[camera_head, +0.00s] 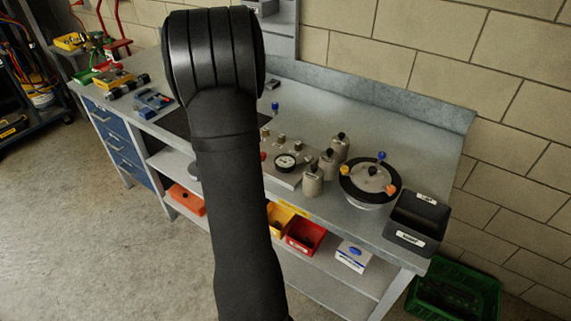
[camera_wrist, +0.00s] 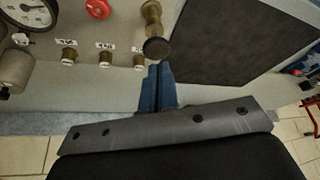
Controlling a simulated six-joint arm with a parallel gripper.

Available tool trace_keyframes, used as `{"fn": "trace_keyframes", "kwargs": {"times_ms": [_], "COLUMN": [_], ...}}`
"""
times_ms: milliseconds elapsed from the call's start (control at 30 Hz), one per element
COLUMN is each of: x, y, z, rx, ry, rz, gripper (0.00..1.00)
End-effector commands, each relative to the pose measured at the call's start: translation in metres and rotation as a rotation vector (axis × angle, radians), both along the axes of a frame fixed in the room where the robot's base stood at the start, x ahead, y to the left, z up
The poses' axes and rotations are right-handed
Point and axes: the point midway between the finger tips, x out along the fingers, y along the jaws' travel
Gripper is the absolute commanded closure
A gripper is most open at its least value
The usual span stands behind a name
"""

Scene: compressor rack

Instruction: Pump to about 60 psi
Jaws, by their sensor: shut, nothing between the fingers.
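My gripper (camera_wrist: 160,68) is shut and empty, its blue fingers together. Its tips lie just below the dark end of a brass plunger-like part (camera_wrist: 152,20) in the wrist view; I cannot tell if they touch. A round white-faced gauge (camera_wrist: 27,12) is at the wrist view's upper left, partly cut off, and its reading is too small to make out. The gauge (camera_head: 285,161) also shows on the panel in the head view. A red button (camera_wrist: 98,8) is right of the gauge. Several small labelled brass fittings line the panel edge. My arm hides the gripper in the head view.
Grey metal cylinders (camera_head: 312,181) stand right of the gauge. A round dark-rimmed vessel (camera_head: 368,181) and a black bin (camera_head: 416,222) are farther right. A dark mat (camera_wrist: 245,40) lies right of the plunger-like part. Red and yellow bins sit on the shelf below.

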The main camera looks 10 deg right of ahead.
Motion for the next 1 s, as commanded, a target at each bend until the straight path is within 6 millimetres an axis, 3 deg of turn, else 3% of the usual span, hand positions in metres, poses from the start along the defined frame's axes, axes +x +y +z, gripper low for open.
{"fn": "trace_keyframes", "kwargs": {"times_ms": [1000], "x": [0.0], "y": [0.0], "z": [-0.037], "rx": [-0.001], "ry": [0.001], "rz": [0.0], "gripper": [1.0]}}
